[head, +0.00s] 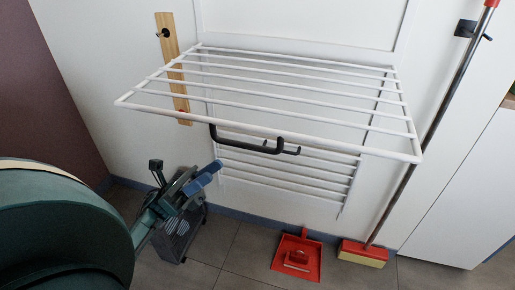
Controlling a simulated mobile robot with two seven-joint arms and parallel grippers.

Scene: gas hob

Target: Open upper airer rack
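The upper airer rack (285,88) is a white wire frame with several bars. It stands out from the white wall, roughly level. A black bracket or handle (245,143) shows just below its front bar. A lower white rack (288,176) hangs nearly flat against the wall beneath. My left gripper (208,176), with blue finger pads, is below the upper rack's left part and apart from it in the picture. The view does not show clearly whether its fingers are open or shut, and I see nothing held. My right gripper is not in view.
A wooden strip with a hook (172,65) is on the wall at left. A grey basket (178,236) stands on the floor behind my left arm. A red dustpan (297,258) and a red broom (364,252) are at right, beside a white cabinet (455,190).

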